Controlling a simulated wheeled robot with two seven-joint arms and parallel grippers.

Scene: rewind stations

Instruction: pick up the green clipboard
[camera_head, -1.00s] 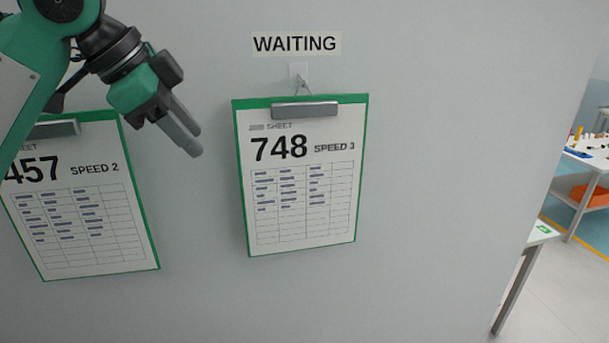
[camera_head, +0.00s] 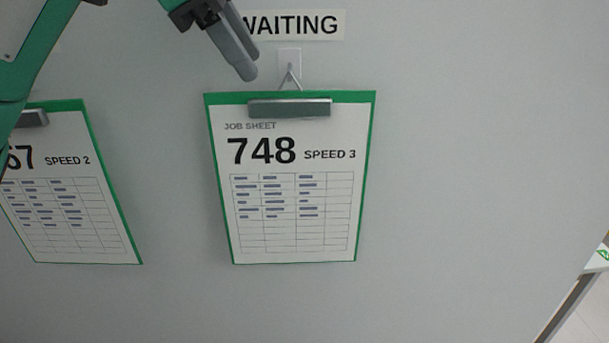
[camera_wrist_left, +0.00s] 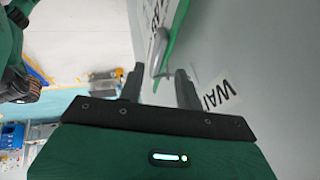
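A green clipboard (camera_head: 292,215) with a job sheet reading 748, SPEED 3, hangs on the grey wall under the WAITING label, by a wire loop on a white wall hook (camera_head: 290,62). A grey metal clip (camera_head: 289,108) is at its top. My left gripper (camera_head: 247,72) is above the clipboard's top edge, just left of the hook. In the left wrist view its two fingers (camera_wrist_left: 160,88) stand apart with nothing gripped. The clipboard (camera_wrist_left: 178,30) shows edge-on there, its clip ahead of the gap between the fingers. My right gripper is not seen.
A second green clipboard (camera_head: 70,205), marked SPEED 2, hangs to the left, partly cut off. The WAITING label (camera_head: 292,25) is partly covered by my left gripper. The wall right of the clipboard is bare. A table corner (camera_head: 598,258) shows at the right edge.

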